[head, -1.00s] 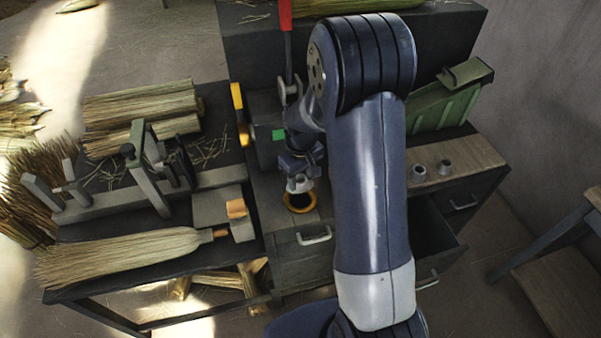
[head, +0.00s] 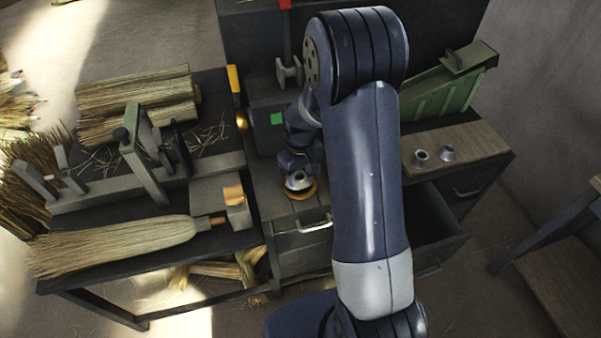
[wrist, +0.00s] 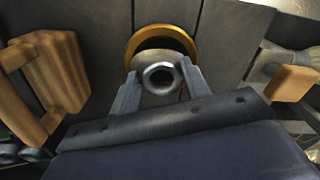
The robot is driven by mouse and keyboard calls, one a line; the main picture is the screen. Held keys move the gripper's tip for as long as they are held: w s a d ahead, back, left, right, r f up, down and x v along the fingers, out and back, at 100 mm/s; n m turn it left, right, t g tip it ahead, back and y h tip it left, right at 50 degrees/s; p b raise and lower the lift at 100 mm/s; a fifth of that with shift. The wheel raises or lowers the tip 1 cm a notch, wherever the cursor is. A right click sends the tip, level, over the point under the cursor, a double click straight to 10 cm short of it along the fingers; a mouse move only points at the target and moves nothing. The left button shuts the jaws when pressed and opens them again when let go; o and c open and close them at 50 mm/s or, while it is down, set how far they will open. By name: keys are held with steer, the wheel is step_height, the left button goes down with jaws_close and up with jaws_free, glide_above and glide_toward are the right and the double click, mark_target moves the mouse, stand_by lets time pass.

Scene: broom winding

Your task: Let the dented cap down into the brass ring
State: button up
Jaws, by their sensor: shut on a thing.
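The brass ring (head: 301,193) lies on the dark cabinet top, near its front edge above a drawer handle. It also shows in the wrist view (wrist: 132,44), with a dark opening along its far side. My gripper (wrist: 161,84) is shut on a silver-grey cap (wrist: 160,68) with a round hole in its top. In the head view the cap (head: 298,181) is over the ring and covers much of its opening. I cannot tell whether the cap touches the ring. No dent can be made out on the cap.
Two grey caps (head: 433,156) stand on the wooden top at right, above an open drawer (head: 432,222). A broom (head: 120,246) lies on the bench at left, beside a clamp (head: 141,155). A green sloped bin (head: 445,90) stands behind.

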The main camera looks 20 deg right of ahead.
steer(key=shift+s, duration=0.1)
steer(key=o, duration=1)
steer(key=shift+o, duration=0.2)
step_height(320, 180, up, 8)
steer(key=p, duration=0.5)
steer(key=shift+f, duration=0.2)
stand_by(1.0)
step_height(320, 180, down, 8)
steer(key=b, duration=0.5)
steer(key=shift+r, duration=0.1)
steer(key=shift+r, duration=0.1)
